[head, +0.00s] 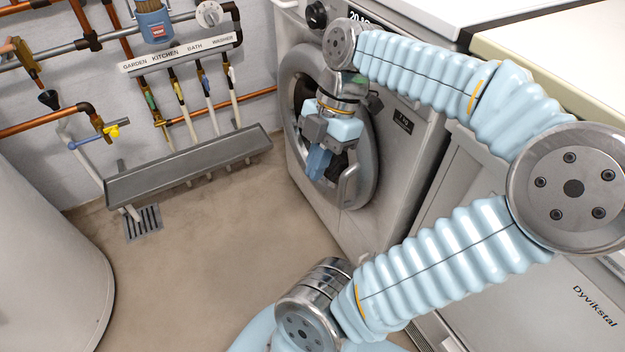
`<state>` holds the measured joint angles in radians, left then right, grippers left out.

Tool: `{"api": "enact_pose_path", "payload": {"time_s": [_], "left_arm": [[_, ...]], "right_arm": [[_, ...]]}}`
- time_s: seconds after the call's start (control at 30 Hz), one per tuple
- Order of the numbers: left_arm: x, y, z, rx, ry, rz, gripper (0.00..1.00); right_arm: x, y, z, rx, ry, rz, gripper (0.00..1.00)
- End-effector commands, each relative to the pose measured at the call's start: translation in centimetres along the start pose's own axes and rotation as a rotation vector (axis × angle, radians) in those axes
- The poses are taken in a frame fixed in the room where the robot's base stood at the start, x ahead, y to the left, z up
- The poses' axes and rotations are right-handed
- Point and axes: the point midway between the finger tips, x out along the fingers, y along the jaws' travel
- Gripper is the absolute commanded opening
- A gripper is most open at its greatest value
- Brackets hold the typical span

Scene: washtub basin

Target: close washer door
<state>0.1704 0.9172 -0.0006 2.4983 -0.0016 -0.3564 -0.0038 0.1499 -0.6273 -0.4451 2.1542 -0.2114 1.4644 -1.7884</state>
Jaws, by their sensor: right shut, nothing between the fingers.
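The washer (410,170) is a grey-white front loader standing against the wall, right of the middle. Its round grey door (365,180) with a dark glass centre lies at or close to the front face; I cannot tell whether it is latched. A curved handle (348,186) shows on the door's lower right rim. My right gripper (318,166) points down in front of the door. My wrist and gripper hide part of the door. My left gripper is out of view.
A grey trough (190,168) stands on the left below the labelled pipes, with a floor drain (143,222) beside it. A large white cylinder (40,270) stands at the left edge. A cabinet marked Dyvikstal (560,300) is at right. The floor between is clear.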

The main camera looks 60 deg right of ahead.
Motion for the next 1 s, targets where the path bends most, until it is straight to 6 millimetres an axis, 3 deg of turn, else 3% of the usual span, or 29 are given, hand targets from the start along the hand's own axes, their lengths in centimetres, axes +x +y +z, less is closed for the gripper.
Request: {"api": "enact_pose_path", "payload": {"time_s": [0.1,0.47,0.87,1.0], "left_arm": [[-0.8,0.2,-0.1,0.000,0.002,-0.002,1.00],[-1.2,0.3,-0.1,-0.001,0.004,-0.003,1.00],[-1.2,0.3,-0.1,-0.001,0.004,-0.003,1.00],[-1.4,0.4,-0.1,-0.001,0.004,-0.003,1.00]], "right_arm": [[-2.2,-1.5,-2.5,-0.003,-0.002,0.004,0.00],[-3.1,-6.6,-8.7,-0.001,-0.001,0.002,0.00],[-3.2,-7.6,-9.9,0.002,0.000,-0.001,0.00],[-2.8,-6.0,-10.3,0.034,-0.006,-0.007,0.00]]}}
